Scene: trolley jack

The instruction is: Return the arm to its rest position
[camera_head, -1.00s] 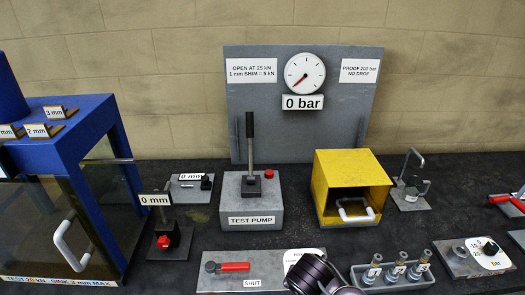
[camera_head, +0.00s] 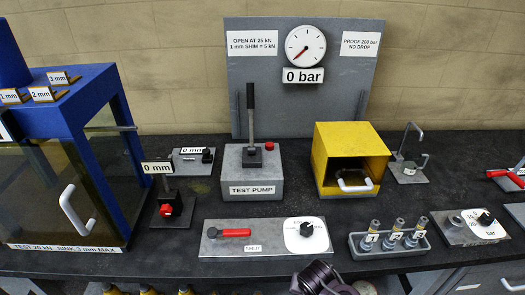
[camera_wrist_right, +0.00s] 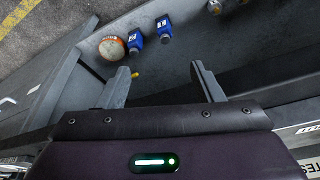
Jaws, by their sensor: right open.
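My right gripper (camera_wrist_right: 160,68) is open in the right wrist view, with nothing between its two grey fingers. In the head view, a dark part of my right arm (camera_head: 320,278) shows at the bottom edge, just in front of the bench. It is below the plate (camera_head: 270,247) with the red-handled valve marked SHUT and a white dial. The fingers are not clear in the head view. My left gripper is in neither view.
The black bench holds a test pump (camera_head: 252,172), a yellow box (camera_head: 322,158), a blue press (camera_head: 62,130) and a tray (camera_head: 422,243) of several labelled fittings. The gauge (camera_head: 305,46) reads 0 bar. Blue bottles (camera_wrist_right: 164,27) lie below my gripper.

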